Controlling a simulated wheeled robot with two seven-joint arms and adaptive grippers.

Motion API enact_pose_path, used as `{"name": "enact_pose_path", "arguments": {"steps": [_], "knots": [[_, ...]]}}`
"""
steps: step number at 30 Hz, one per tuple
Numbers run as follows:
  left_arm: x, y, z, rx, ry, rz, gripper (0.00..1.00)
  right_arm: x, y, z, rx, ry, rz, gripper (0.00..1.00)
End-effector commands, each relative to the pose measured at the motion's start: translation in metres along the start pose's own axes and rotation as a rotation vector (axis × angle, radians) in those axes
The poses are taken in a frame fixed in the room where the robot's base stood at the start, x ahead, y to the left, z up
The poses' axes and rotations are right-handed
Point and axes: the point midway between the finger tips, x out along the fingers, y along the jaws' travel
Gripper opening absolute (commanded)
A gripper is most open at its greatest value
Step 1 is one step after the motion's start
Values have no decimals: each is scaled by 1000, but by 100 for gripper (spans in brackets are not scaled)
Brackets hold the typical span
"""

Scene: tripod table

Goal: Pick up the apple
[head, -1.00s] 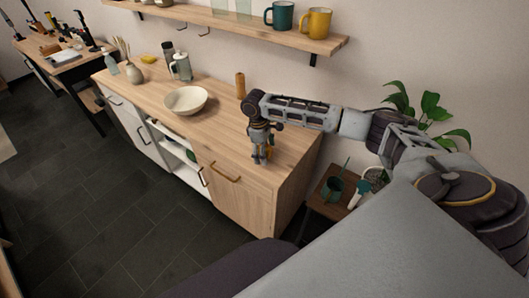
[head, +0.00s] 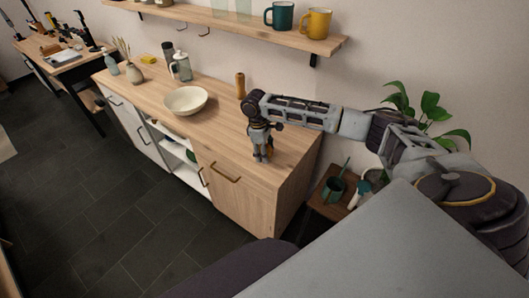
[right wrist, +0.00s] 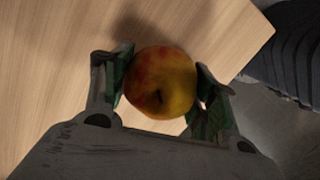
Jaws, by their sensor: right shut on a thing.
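The apple (right wrist: 160,82) is red and yellow and shows in the right wrist view between the two fingers of my right gripper (right wrist: 158,88). The fingers touch it on both sides, and the gripper is shut on it. In the head view my right gripper (head: 262,155) points down over the right end of the wooden counter (head: 225,127). The apple is mostly hidden by the gripper there. I cannot tell whether the apple touches the counter. My left gripper is not in view.
A cream bowl (head: 186,100) and a wooden pepper mill (head: 240,86) stand on the counter left of my gripper. A glass press (head: 182,67) stands farther back. A shelf (head: 230,22) with mugs hangs above. A small side table (head: 318,203) stands to the right.

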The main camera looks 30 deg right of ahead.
Motion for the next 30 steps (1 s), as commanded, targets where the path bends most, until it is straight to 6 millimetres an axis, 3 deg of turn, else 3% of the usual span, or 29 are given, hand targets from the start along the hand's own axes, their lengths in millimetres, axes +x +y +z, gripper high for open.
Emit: {"name": "enact_pose_path", "arguments": {"steps": [8,18,24,30], "knots": [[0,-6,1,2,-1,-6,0,-10,0,1,0,2,1,31],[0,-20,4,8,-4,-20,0,-54,1,7,0,3,2,31],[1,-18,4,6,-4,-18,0,-82,0,11,-1,2,1,31],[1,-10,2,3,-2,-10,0,-96,0,14,0,1,0,31]]}}
